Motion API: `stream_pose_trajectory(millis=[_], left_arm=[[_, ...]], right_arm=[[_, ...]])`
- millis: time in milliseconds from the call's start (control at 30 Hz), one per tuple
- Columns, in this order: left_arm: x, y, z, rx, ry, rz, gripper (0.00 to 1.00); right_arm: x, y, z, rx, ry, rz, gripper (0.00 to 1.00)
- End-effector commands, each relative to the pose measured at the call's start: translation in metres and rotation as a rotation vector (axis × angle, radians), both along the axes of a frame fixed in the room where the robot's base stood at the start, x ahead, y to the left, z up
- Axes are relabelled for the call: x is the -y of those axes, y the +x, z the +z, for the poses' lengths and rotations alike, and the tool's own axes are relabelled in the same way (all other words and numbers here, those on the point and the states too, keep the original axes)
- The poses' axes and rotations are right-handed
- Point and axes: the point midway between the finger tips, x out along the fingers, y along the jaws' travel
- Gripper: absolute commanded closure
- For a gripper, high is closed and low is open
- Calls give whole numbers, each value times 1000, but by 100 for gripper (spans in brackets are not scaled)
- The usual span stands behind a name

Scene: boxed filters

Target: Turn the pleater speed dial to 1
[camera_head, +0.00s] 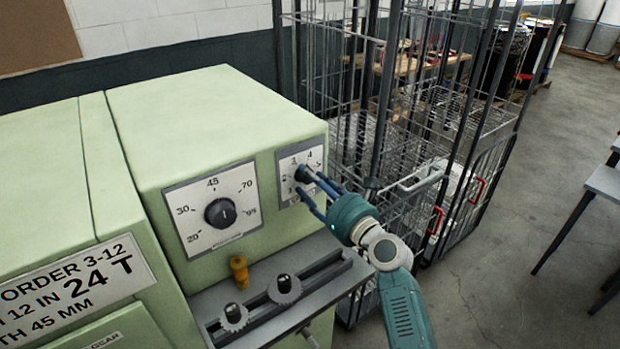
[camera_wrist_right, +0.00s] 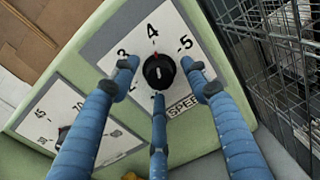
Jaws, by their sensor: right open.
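The pleater speed dial is a small black knob (camera_head: 304,173) on a white plate at the right of the green machine's front. In the right wrist view the knob (camera_wrist_right: 159,71) sits under the numbers 3, 4 and 5, above a partly covered "SPEED" label. Its white mark looks roughly upright, toward 4. My right gripper (camera_head: 311,184) is at the dial, its blue fingers open. In the wrist view its fingers (camera_wrist_right: 160,85) stand around the knob, to its left, right and below; I cannot tell whether they touch it. My left gripper is not in view.
A larger black dial (camera_head: 221,212) with numbers 20 to 95 is left of the speed dial. A wire cage cart (camera_head: 440,190) stands close on the right.

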Motion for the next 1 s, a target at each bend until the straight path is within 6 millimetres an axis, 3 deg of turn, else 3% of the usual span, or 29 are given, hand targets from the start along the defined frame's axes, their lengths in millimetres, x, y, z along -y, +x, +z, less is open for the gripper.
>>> stream_pose_trajectory(millis=[367, 400, 600, 633, 1000], left_arm=[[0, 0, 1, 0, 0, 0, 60], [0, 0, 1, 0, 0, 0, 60], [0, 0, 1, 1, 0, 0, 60], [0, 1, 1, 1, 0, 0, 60], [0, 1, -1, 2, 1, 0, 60]], right_arm=[[-5, 7, 0, 0, -2, 0, 54], [-5, 7, 0, 0, -2, 0, 56], [-5, 7, 0, 0, -2, 0, 95], [-5, 7, 0, 1, -2, 0, 98], [-5, 7, 0, 34, -46, 0, 99]])
